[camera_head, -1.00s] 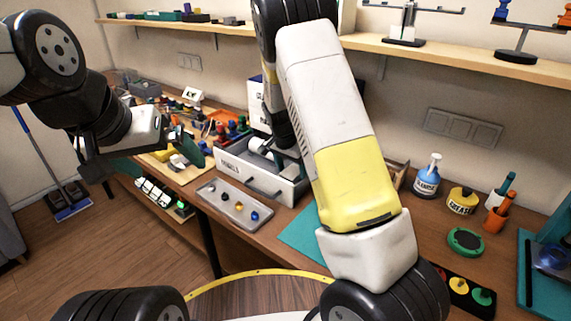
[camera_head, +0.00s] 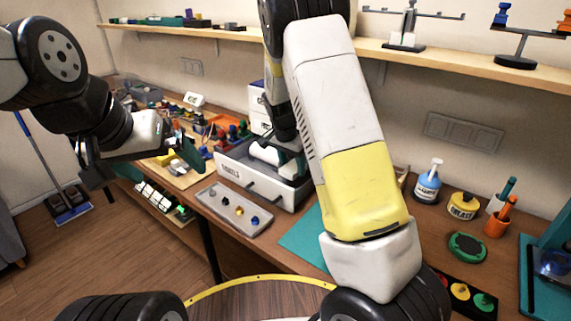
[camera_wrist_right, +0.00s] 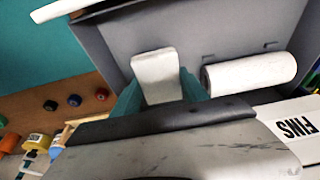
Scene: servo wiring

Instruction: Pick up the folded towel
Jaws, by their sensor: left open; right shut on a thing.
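The folded towel (camera_wrist_right: 157,70), a small white block-like shape, is between the teal fingers of my right gripper (camera_wrist_right: 160,92) in the right wrist view. The gripper is shut on it, inside or just over a grey open bin (camera_wrist_right: 225,25). In the head view, my right gripper (camera_head: 293,166) is over the grey bin (camera_head: 262,190), mostly hidden by my arm. I cannot make out the towel there. My left gripper (camera_head: 186,150) is open and empty, at the left by the cluttered part of the bench.
A white roll (camera_wrist_right: 250,72) lies in the bin beside the towel. A grey tray (camera_head: 233,208) with several small knobs stands in front of the bin. A teal mat (camera_head: 305,240) lies to the right. Bottles (camera_head: 428,184) and an orange cup (camera_head: 496,224) stand further right.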

